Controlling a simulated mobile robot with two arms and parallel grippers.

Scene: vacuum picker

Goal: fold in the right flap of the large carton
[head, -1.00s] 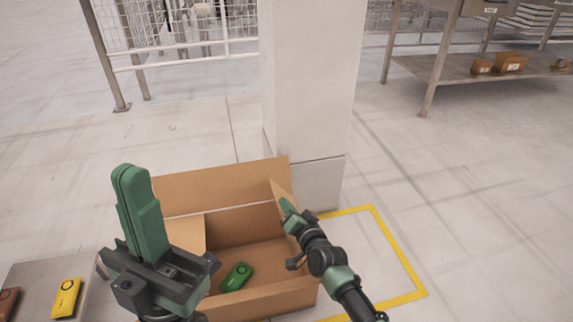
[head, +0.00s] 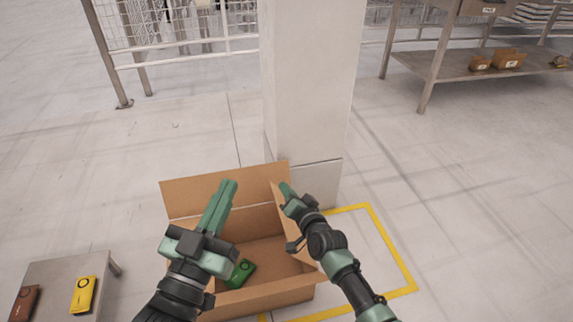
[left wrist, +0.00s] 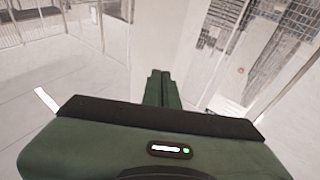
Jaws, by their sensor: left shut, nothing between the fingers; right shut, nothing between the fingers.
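The large open carton (head: 262,298) stands on the floor ahead, with a green item (head: 240,275) inside. Its far flap (head: 205,192) stands up. Its right flap (head: 282,212) stands up at a tilt, partly covered by my right gripper (head: 286,188). That gripper is shut and empty, its tips at the flap's upper end; I cannot tell whether they touch. My left gripper (head: 229,184) is shut and empty, above the carton's left part and pointing away. Its shut fingers also show in the left wrist view (left wrist: 160,88). The left flap is hidden behind my left gripper and arm.
A white pillar (head: 308,90) stands just behind the carton. A low grey table (head: 60,272) with a yellow item (head: 83,295) and a brown item (head: 25,302) is at left. Yellow floor tape (head: 395,250) lies at right, where the floor is free.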

